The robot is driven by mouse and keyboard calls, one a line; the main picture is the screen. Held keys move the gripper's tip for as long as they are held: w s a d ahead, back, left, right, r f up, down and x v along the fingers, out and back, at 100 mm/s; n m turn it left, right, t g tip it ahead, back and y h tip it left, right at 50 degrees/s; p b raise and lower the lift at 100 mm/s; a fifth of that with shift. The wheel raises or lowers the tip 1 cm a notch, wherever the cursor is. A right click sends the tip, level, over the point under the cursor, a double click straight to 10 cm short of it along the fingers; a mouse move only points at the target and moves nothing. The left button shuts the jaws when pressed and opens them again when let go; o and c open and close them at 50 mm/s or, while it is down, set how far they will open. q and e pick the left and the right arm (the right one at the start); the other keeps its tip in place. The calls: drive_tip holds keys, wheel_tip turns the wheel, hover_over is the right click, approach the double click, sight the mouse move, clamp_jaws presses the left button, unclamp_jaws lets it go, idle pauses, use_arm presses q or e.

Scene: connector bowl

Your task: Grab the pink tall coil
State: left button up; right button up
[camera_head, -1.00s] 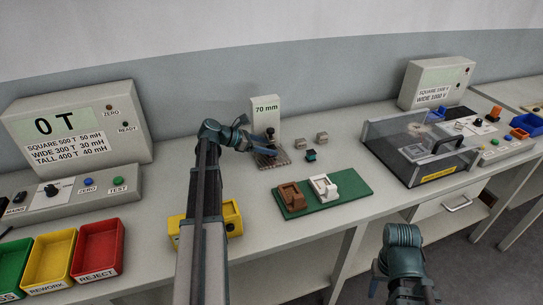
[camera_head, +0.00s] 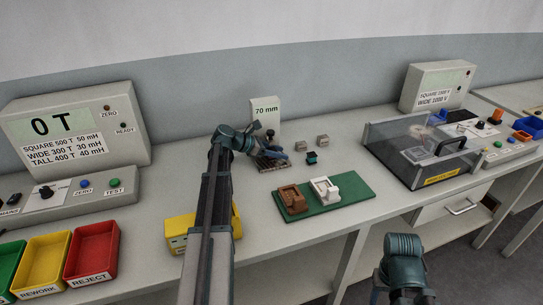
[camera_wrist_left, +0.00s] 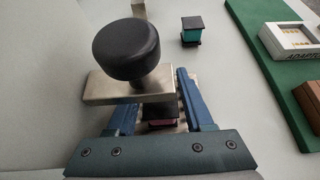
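The pink tall coil (camera_wrist_left: 160,125) shows in the left wrist view as a small pink block with a black top, partly hidden under the metal bar of a fixture. My left gripper (camera_wrist_left: 158,92) has its two blue fingers apart, one on each side of the coil, with gaps visible. In the head view my left gripper (camera_head: 272,150) is low at the fixture, and the arm hides much of the spot. Of my right arm only a teal link shows at the lower right; its fingers do not show.
A black knob (camera_wrist_left: 127,48) tops the fixture's metal bar (camera_wrist_left: 110,88). A green board (camera_head: 345,192) holds brown and white adapters. A 70 mm block (camera_head: 265,112) stands behind.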

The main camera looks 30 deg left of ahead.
use_arm(q)
clamp_jaws()
drive_tip(key=shift+r, duration=0.1)
drive_tip(key=shift+s+a+r+p, duration=0.1)
drive_tip(key=shift+s+r+p, duration=0.15)
drive_tip(key=shift+p, duration=0.1)
drive_tip(key=p+v, duration=0.7)
drive_tip(key=v, duration=0.8)
drive_tip(key=shift+a, duration=0.25)
